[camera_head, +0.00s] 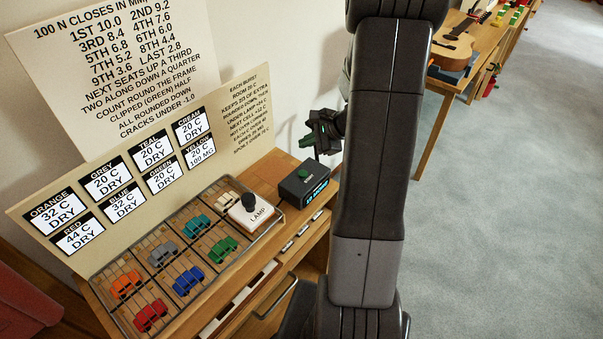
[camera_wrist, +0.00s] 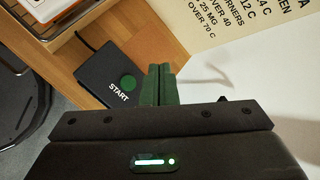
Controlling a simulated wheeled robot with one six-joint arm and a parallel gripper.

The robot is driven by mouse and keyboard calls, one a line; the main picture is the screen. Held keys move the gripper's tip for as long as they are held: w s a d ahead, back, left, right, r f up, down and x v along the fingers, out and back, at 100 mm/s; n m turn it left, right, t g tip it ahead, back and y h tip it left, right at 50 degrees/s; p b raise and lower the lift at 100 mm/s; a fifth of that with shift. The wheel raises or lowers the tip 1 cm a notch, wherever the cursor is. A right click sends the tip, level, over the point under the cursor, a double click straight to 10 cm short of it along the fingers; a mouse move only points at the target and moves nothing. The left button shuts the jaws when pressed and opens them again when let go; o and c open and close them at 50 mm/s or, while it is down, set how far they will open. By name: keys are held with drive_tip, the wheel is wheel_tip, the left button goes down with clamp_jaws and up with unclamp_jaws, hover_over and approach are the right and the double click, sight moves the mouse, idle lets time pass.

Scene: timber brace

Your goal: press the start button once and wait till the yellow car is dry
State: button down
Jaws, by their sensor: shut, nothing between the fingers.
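The dark start box (camera_head: 304,188) has a green button (camera_head: 304,173) on top and a lit blue display too small to read. In the wrist view the button (camera_wrist: 128,82) sits beside the word START. My gripper (camera_head: 318,143) is shut and empty, above and behind the box. In the wrist view its green fingertips (camera_wrist: 160,70) are to the right of the button, apart from it in the picture. The white lamp block (camera_head: 250,211) covers the cell at the tray's right end; the yellow car is not visible. The yellow label (camera_head: 201,151) reads 20 C, 100 MG.
A wire-divided tray (camera_head: 132,262) holds several coloured cars. The other labels, such as orange (camera_head: 55,207), read DRY. A board of written rules (camera_head: 115,70) stands behind. A guitar (camera_head: 453,45) lies on another table. Carpet (camera_head: 520,200) is clear at right.

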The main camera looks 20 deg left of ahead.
sight(307, 174)
drive_tip(key=shift+f, duration=0.15)
wheel_tip(307, 174, down, 9)
drive_tip(key=b, duration=0.6)
drive_tip(key=shift+r+b, duration=0.2)
drive_tip(key=shift+b, duration=0.2)
idle(1.4)
drive_tip(key=shift+f+b, duration=0.45)
drive_tip(key=shift+b, duration=0.05)
drive_tip(key=shift+f+b, duration=0.35)
drive_tip(key=shift+b, duration=0.05)
idle(0.4)
idle(0.3)
drive_tip(key=shift+r+p, duration=0.6)
drive_tip(key=shift+r, duration=0.25)
